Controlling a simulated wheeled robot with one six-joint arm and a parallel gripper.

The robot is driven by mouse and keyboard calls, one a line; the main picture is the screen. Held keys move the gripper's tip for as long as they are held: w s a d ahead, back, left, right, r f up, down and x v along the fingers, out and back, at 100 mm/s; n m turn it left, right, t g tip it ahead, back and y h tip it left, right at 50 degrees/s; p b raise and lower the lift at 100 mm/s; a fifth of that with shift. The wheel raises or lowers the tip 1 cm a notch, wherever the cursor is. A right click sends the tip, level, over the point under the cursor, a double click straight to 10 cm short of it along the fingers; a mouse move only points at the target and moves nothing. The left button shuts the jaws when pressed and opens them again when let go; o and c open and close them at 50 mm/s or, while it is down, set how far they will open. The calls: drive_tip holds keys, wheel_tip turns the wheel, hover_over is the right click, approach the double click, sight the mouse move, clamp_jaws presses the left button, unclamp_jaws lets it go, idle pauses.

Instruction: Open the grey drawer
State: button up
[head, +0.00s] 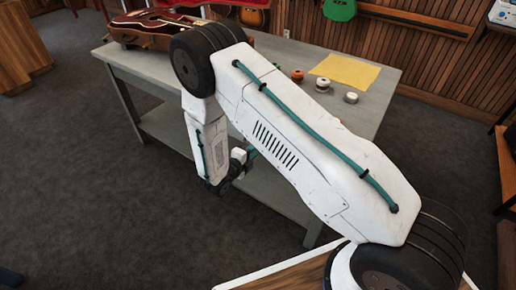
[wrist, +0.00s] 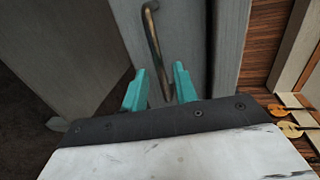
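In the wrist view, the grey drawer front (wrist: 190,38) fills the upper middle. Its bronze bar handle (wrist: 153,42) runs from the top edge down to between my fingers. My gripper (wrist: 160,74) has two teal fingers, spread apart, one on each side of the handle's lower part. Gaps show between the bar and the fingers; I cannot tell how deep the bar lies between them. In the head view, my arm hides the drawer, and my wrist hangs beside the grey table, below its top.
A lower shelf (head: 170,128) runs under the top. Dark carpet (head: 90,180) is open at the left.

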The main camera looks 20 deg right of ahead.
drive_tip(key=shift+x, duration=1.75)
drive_tip(key=shift+c, duration=0.3)
clamp_jaws()
